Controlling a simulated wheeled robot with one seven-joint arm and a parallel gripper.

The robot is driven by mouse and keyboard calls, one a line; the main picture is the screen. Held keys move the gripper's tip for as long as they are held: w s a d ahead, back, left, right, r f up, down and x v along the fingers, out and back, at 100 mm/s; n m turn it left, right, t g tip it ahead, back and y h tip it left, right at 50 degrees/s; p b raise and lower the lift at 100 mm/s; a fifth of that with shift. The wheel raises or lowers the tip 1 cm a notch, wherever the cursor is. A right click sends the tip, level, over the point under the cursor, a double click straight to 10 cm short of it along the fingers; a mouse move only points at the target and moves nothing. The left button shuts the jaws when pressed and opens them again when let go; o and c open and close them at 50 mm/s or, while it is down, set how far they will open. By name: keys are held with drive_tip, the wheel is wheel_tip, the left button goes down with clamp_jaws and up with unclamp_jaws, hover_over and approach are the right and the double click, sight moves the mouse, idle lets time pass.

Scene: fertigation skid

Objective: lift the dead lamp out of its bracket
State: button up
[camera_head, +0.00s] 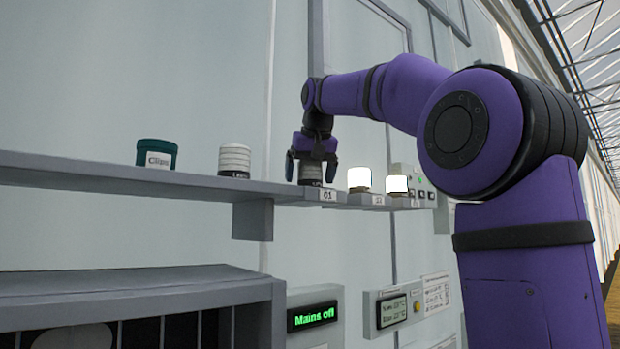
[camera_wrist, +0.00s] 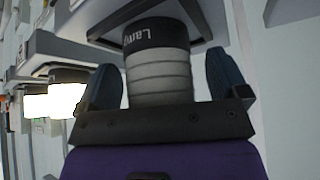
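The dead lamp is a grey ribbed cylinder with a black lettered band; it shows in the wrist view (camera_wrist: 160,75) and, mostly covered by my gripper, in the head view (camera_head: 311,173). Its black band meets the bracket (camera_head: 328,195), which carries a small number tag; in the wrist view the bracket (camera_wrist: 100,30) is at the top. My gripper (camera_head: 313,165) points down over the lamp. In the wrist view my gripper (camera_wrist: 165,80) has one finger on each side of the lamp, with a clear gap at the right finger. The lamp is upright and unlit.
Two lit lamps (camera_head: 359,178) (camera_head: 397,185) stand in brackets just right of the dead lamp. On the shelf (camera_head: 100,172) to the left are a white ribbed lamp (camera_head: 234,160) and a teal jar (camera_head: 156,153). A display (camera_head: 312,316) below reads "Mains off".

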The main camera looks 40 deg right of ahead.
drive_tip(key=c, duration=1)
drive_tip(key=shift+c, duration=0.2)
